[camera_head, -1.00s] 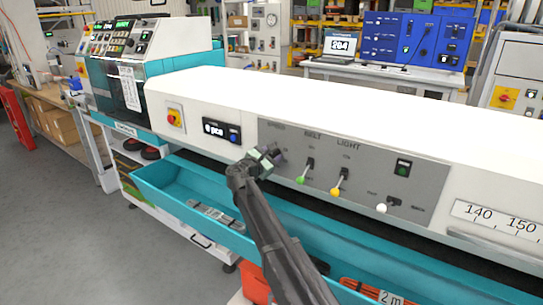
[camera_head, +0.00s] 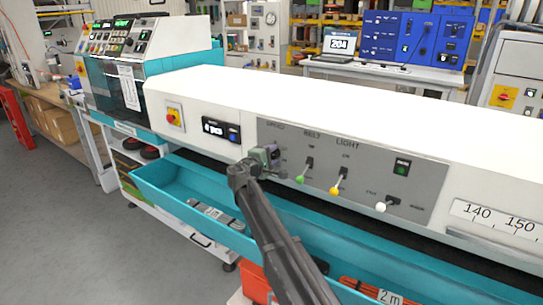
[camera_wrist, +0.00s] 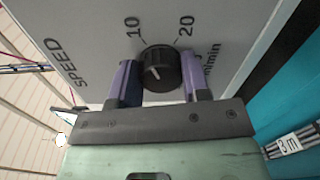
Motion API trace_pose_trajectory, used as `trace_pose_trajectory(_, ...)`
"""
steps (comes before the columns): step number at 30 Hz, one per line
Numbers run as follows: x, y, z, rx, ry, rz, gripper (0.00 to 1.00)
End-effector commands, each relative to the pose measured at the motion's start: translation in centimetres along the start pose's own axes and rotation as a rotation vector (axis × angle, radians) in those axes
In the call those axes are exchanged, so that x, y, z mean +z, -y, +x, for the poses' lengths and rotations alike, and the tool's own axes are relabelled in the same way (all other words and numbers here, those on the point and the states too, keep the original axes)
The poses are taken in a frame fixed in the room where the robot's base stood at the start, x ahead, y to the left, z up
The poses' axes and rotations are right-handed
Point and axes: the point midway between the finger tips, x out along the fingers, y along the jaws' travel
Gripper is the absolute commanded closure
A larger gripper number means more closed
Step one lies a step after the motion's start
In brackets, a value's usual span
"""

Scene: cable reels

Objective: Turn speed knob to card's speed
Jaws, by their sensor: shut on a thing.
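The speed knob (camera_wrist: 160,69) is black and round with a short white pointer line. In the wrist view it sits on a grey panel below the marks 10 and 20, with m/min and SPEED printed nearby. Its pointer lies toward the lower left, away from the 10 and 20 marks. My gripper (camera_wrist: 159,76) has its two purple fingers on either side of the knob, shut on it. In the head view my gripper (camera_head: 272,157) is at the left end of the grey control panel (camera_head: 418,181) and mostly hides the knob. I cannot make out a speed card.
A teal tray (camera_head: 158,190) runs below the panel. A white sheet (camera_head: 130,88) hangs on the machine at left.

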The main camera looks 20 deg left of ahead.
Motion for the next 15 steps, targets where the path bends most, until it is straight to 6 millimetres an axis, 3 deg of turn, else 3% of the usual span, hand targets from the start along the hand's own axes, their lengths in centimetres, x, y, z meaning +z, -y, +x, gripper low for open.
trace_pose_trajectory(15, 0.04, 0.27, -0.05, -0.006, -0.019, 0.487, 0.81)
